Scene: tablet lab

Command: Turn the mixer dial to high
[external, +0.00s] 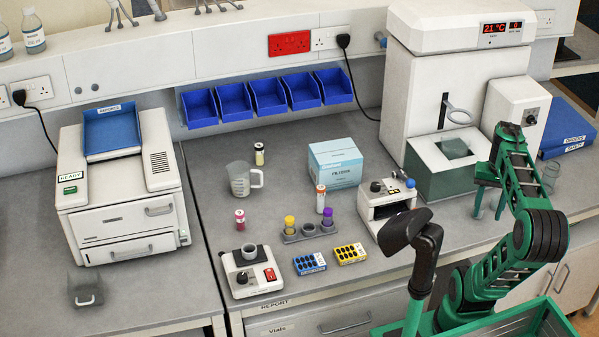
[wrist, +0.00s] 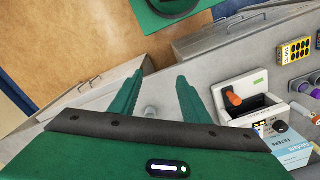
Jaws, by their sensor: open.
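The mixer (external: 255,287) is a small white box with a grey cup-like top at the front of the bench in the external view. Its dark round dial (external: 242,278) is on the front left, beside a red switch (external: 270,275). The dial's setting is too small to read. My gripper (external: 488,185) is far to the right of the mixer, above the bench by the green-fronted machine. In the wrist view my gripper (wrist: 161,76) shows two green fingers spread apart with nothing held. The mixer is not seen in the wrist view.
A white device with a lever (external: 385,200), a tube rack (external: 309,233), a blue vial box (external: 309,263) and a yellow vial box (external: 350,254) stand between my gripper and the mixer. A beaker (external: 240,180) and a filter carton (external: 336,164) stand behind.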

